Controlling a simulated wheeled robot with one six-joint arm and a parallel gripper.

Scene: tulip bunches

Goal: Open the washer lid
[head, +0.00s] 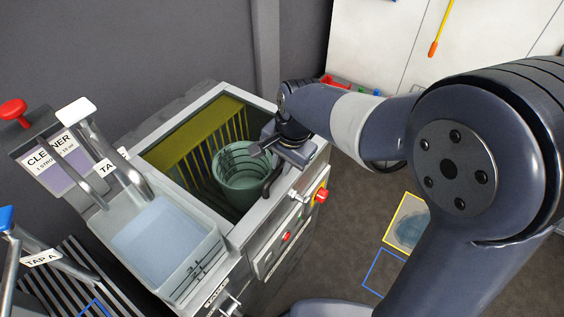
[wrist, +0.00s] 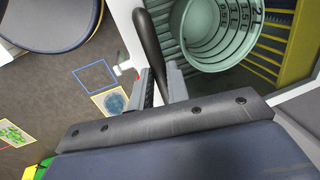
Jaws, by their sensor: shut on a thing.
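The washer (head: 246,228) is a grey box with a square top opening. A green bucket (head: 243,178) is visible inside, along with yellow slats; the bucket also shows in the wrist view (wrist: 212,35). No opaque panel covers the opening; I cannot tell whether a clear lid lies over it. My gripper (wrist: 160,88) is shut on this handle, one finger on each side. In the head view my gripper (head: 262,150) is over the front right of the opening.
A clear basin (head: 205,240) with taps adjoins the washer on the left. A red button (head: 321,196) is on the washer's front. Yellow (head: 390,238) and blue (head: 366,272) squares mark the floor in front. A grey wall stands behind.

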